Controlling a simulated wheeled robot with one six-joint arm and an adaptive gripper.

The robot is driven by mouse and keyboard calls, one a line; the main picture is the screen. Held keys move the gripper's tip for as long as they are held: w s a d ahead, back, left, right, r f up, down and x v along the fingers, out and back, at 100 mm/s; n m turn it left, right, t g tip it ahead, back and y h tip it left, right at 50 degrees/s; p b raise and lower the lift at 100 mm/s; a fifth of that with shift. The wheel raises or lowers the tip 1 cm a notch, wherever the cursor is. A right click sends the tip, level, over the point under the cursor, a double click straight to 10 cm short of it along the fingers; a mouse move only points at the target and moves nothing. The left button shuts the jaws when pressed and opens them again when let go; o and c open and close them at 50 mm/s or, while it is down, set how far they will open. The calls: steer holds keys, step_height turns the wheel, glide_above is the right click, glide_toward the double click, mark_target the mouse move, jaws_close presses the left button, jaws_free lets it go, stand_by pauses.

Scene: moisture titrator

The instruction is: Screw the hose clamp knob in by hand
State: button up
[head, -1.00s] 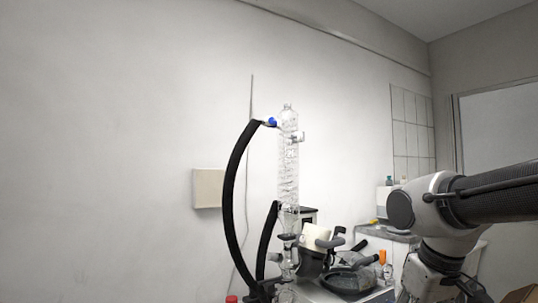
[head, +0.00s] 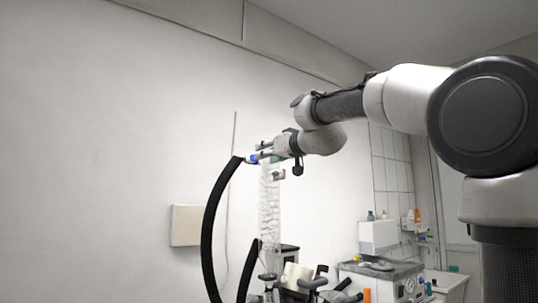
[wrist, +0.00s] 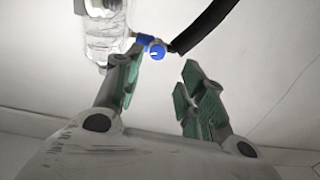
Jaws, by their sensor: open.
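The blue knob (head: 252,158) is at the top of the glass condenser (head: 270,205), where the upper end of the black hose (head: 214,215) meets it. My gripper (head: 262,151) is at the condenser's top, right by the knob. In the wrist view, the blue knob (wrist: 157,53) shows between the directions of my two green-padded fingers and a little past their tips. My gripper (wrist: 158,78) is open, with nothing between the fingers. The condenser (wrist: 107,40) is at upper left and the hose (wrist: 205,27) at upper right. Whether a finger touches the knob cannot be told.
A pale wall box (head: 186,225) is on the wall at left. Clamps and equipment (head: 300,278) crowd the condenser's foot. A grey-topped device (head: 385,280) and a white box (head: 378,237) are at right.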

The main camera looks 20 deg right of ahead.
mark_target(252, 158)
steer(key=x, duration=0.7)
steer(key=shift+w, duration=0.4)
steer(key=shift+w, duration=0.15)
steer(key=c, duration=0.7)
steer(key=m, duration=1.3)
steer(key=o, duration=0.7)
